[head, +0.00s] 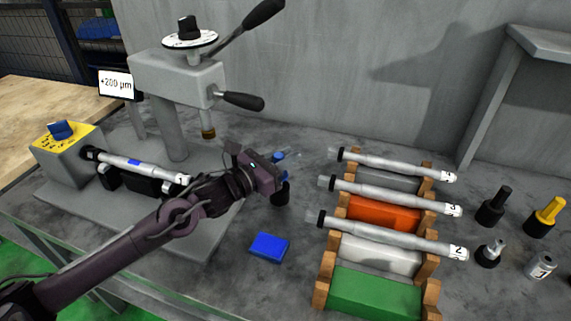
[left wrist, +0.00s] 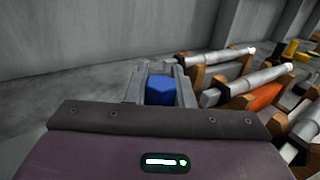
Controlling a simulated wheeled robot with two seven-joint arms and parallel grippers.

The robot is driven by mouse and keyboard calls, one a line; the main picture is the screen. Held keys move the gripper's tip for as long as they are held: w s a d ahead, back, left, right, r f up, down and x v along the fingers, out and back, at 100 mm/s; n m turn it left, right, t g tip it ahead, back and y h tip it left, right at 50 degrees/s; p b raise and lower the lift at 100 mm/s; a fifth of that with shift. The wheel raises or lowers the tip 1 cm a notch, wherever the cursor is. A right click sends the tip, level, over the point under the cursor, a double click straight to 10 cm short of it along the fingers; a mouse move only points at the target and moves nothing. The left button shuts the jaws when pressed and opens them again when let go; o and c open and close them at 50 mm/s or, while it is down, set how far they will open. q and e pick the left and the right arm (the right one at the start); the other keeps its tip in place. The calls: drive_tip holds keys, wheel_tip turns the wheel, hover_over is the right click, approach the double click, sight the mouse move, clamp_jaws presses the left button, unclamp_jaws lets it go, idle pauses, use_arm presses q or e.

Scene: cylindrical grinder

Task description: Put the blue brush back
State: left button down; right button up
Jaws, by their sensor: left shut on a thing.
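The blue brush (head: 279,156) shows as a small blue piece at the tip of my left gripper (head: 287,158). In the left wrist view the blue brush (left wrist: 160,90) sits between the two grey fingers of my left gripper (left wrist: 160,78), which is shut on it. The lower part of the brush is hidden by the gripper. A small black round holder (head: 281,194) stands on the bench just below the gripper in the head view, partly covered by it; I cannot tell whether the brush touches it. My right gripper is not in view.
A wooden rack (head: 320,294) with numbered shafts and coloured blocks stands to the right. A blue block (head: 268,246) lies on the bench. The grinder (head: 172,80) stands at left behind my arm. Black (head: 494,206) and yellow (head: 546,216) tools stand far right.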

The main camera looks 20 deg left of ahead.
use_arm(q)
drive_tip(key=shift+f, duration=1.1)
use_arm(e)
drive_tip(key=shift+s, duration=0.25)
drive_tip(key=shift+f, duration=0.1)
use_arm(q)
drive_tip(key=shift+f, duration=0.1)
drive_tip(key=shift+f+b, duration=0.2)
drive_tip(key=shift+b, duration=0.1)
drive_tip(key=shift+f, duration=0.1)
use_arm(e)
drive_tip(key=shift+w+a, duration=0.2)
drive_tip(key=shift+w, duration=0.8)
use_arm(q)
drive_tip(key=shift+f, duration=0.1)
